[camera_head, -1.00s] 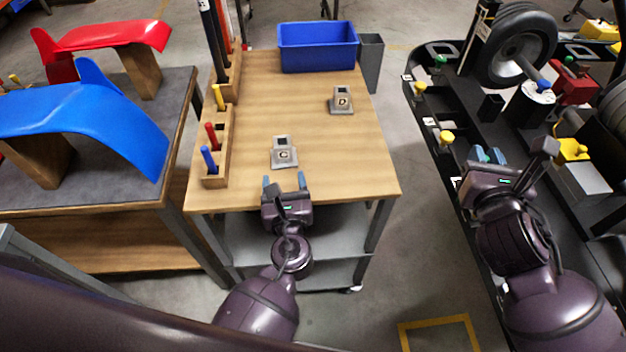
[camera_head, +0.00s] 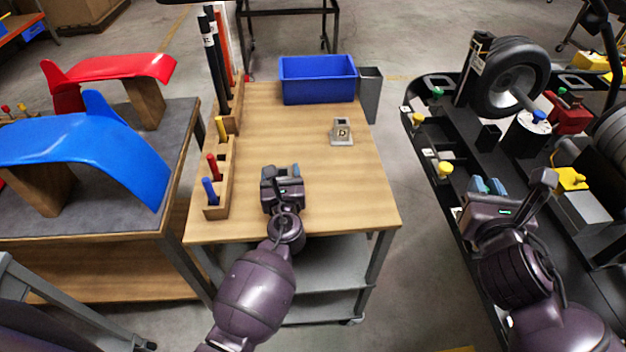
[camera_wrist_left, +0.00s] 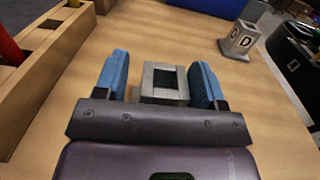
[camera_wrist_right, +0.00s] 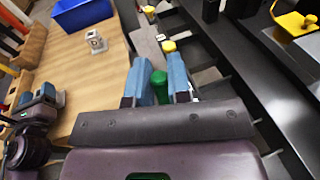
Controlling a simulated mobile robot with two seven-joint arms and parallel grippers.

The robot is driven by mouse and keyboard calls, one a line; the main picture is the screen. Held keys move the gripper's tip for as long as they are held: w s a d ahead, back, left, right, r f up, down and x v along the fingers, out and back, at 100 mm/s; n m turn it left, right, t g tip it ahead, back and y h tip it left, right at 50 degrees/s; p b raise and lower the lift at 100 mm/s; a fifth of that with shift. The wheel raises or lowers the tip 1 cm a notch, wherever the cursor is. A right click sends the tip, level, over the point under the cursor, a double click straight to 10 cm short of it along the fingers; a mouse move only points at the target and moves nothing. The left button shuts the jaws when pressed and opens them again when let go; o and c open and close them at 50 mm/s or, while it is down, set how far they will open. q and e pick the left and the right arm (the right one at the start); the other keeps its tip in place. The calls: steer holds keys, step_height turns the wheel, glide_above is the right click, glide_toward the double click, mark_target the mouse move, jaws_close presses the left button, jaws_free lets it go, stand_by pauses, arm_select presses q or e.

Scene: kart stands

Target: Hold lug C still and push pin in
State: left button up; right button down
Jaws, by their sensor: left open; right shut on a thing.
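Lug C is a small grey block with a square opening (camera_wrist_left: 163,84); in the left wrist view it stands on the wooden table between the two blue fingers of my left gripper (camera_wrist_left: 161,75). The left gripper is open, with a gap visible at least on the right side of the lug. In the head view this gripper (camera_head: 283,172) hides most of the lug, and its letter is not visible. My right gripper (camera_wrist_right: 158,82) is shut on a green pin (camera_wrist_right: 159,90). In the head view the right gripper (camera_head: 488,186) is over the black kart's near edge; its pin is hidden there.
Lug D (camera_head: 342,132) stands farther back on the table (camera_head: 340,195). A wooden rack (camera_head: 216,211) with blue, red and yellow pins lines the left edge. A blue bin (camera_head: 318,80) is at the back. Yellow-knobbed pins (camera_head: 445,168) stand on the black kart (camera_head: 466,125).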

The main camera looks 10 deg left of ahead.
arm_select(q)
steer(key=shift+w, duration=0.1)
steer(key=shift+c, duration=0.3)
steer(key=c, duration=0.9)
